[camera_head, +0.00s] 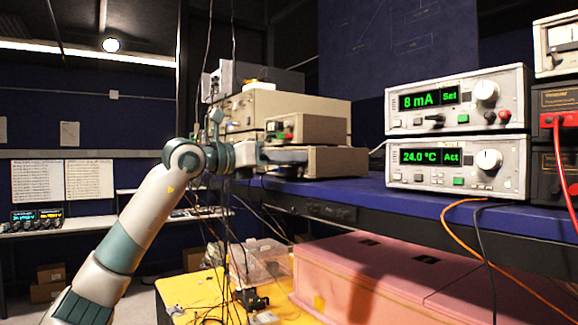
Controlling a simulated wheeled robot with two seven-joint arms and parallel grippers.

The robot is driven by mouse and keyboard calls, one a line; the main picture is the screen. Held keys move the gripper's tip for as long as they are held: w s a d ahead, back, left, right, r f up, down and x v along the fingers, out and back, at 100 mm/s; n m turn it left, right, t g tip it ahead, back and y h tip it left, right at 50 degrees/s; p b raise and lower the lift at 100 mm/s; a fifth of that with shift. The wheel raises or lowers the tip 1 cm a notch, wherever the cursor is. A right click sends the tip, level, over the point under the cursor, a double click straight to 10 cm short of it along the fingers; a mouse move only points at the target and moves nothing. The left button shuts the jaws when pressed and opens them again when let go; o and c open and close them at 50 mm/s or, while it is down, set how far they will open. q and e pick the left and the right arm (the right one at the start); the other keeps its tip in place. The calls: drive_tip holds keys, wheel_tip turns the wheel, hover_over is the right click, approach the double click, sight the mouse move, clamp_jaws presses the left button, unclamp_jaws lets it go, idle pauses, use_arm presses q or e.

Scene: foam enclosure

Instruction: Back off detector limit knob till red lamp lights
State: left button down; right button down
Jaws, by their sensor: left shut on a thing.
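My left arm rises from the lower left. Its gripper (290,155) is at the front of a stack of beige instrument boxes on the blue bench, shut, with its fingers low against the small beige box (325,128). The fingers hide what they hold, so I cannot tell for sure that it is the detector limit knob. The small box's front panel carries a few small dark and coloured parts. They are too small to tell whether a red lamp is lit. My right gripper is not in view.
Two white units with green displays (458,100) stand on the blue bench (450,208) at right, reading 8 mA and 24.0 °C. Red, orange and black cables hang at the far right. A pink foam block (390,275) and a yellow surface (190,290) lie below the bench.

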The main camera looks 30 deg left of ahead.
use_arm(q)
drive_tip(key=shift+n+b, duration=0.65)
drive_tip(key=shift+n, duration=0.85)
drive_tip(key=shift+r, duration=0.1)
drive_tip(key=c, duration=1.6)
unclamp_jaws()
drive_tip(key=shift+a, duration=0.1)
drive_tip(key=b+v, duration=0.6)
drive_tip(key=v, duration=1.1)
drive_tip(key=shift+s, duration=0.2)
